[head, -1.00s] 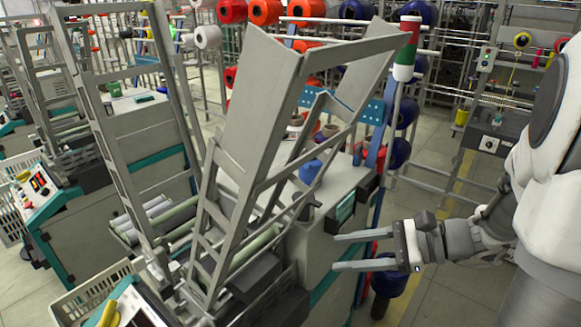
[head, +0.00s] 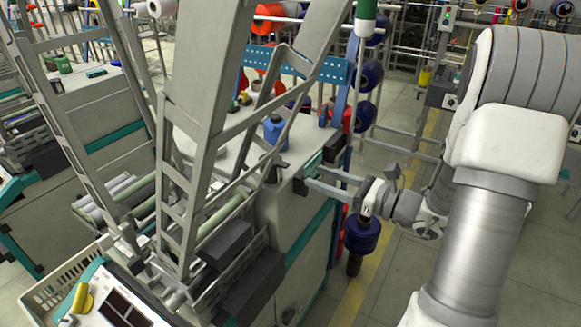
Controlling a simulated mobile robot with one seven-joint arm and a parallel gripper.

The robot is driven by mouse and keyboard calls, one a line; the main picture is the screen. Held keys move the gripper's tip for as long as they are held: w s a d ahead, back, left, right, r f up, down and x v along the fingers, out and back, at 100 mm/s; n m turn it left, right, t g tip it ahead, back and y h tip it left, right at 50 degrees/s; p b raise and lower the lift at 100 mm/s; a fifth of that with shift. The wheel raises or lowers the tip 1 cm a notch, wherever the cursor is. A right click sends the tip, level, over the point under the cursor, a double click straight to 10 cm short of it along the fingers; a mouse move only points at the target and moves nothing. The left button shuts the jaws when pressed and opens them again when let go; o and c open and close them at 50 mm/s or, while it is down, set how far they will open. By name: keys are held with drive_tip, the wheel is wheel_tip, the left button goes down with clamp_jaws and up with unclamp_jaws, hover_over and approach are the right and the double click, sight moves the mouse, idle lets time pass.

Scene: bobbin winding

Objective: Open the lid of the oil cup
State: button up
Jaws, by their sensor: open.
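My gripper (head: 309,178) is open and empty at the right end of the grey winding machine (head: 287,213). Its two long grey fingers point left, and their tips show close to the machine's upper right edge; I cannot tell whether they touch it. A small dark fitting (head: 275,172) stands on the machine's top edge, a little left of the fingertips. It may be the oil cup, but it is too small to tell, and I cannot make out a lid. A blue container (head: 274,128) stands upright on the machine top behind it.
A tall grey slanted frame (head: 190,190) rises at the machine's left, close to the fitting. A blue perforated bracket (head: 335,71) and post stand behind the gripper. A white basket (head: 62,290) is at lower left. Open floor lies right.

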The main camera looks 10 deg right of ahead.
sight(288, 166)
drive_tip(key=x, duration=0.8)
drive_tip(key=shift+w+a, duration=0.15)
clamp_jaws()
idle(1.1)
